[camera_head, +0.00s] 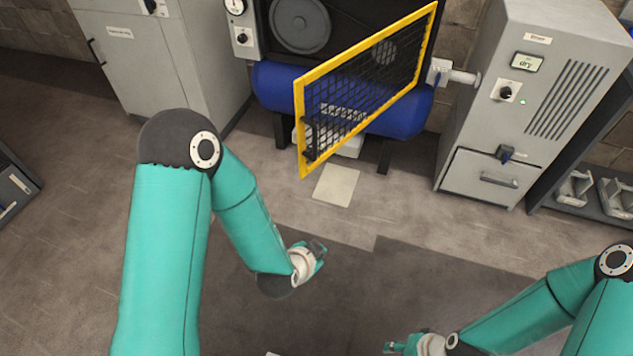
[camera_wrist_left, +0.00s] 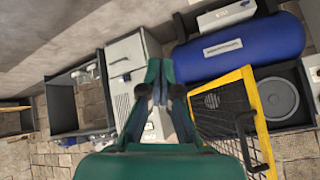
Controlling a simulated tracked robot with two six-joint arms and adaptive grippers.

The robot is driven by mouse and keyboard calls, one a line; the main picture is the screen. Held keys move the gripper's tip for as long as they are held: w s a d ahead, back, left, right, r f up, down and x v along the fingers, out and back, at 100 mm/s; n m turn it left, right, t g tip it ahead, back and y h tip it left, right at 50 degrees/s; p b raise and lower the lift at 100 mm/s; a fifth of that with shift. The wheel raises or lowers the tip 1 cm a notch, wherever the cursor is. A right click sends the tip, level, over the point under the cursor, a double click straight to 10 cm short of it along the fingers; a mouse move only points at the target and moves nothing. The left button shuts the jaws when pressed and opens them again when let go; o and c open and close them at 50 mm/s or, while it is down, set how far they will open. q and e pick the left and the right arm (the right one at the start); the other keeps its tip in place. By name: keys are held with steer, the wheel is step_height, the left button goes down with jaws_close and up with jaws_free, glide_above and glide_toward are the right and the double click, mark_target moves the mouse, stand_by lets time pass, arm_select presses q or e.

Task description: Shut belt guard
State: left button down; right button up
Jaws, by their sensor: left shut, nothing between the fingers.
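The belt guard (camera_head: 300,125), a yellow frame with black mesh, stands open. It juts out at an angle in front of the machine with a black flywheel (camera_head: 300,25) and blue tank (camera_head: 275,85). A dark handle (camera_head: 309,140) is at its near left end. In the left wrist view the guard (camera_wrist_left: 262,125) is at the right. My left gripper (camera_head: 319,252) is shut and empty, below the guard in the head view and apart from it; its fingers (camera_wrist_left: 158,85) show in the wrist view. My right gripper (camera_head: 394,348) is at the bottom edge, too small to judge.
A grey cabinet (camera_head: 130,60) stands left of the machine. A grey dryer unit (camera_head: 530,85) stands to its right, with a dark shelf (camera_head: 560,205) beside it. A pale plate (camera_head: 336,185) lies on the floor below the guard. The floor in front is clear.

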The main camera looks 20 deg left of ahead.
arm_select(q)
steer(key=w+r+m+t+y+b, duration=0.4)
steer(key=w+r+m+t+b, duration=0.2)
steer(key=r+m+t+b, duration=0.45)
steer(key=w+a, duration=0.5)
steer(key=w, duration=0.6)
steer(key=shift+w+a+g, duration=0.25)
steer(key=shift+w+g, duration=0.15)
steer(key=shift+g, duration=0.05)
arm_select(e)
step_height(320, 180, down, 14)
arm_select(q)
steer(key=shift+f+n, duration=0.1)
steer(key=shift+n, duration=0.15)
arm_select(e)
steer(key=shift+r, duration=0.1)
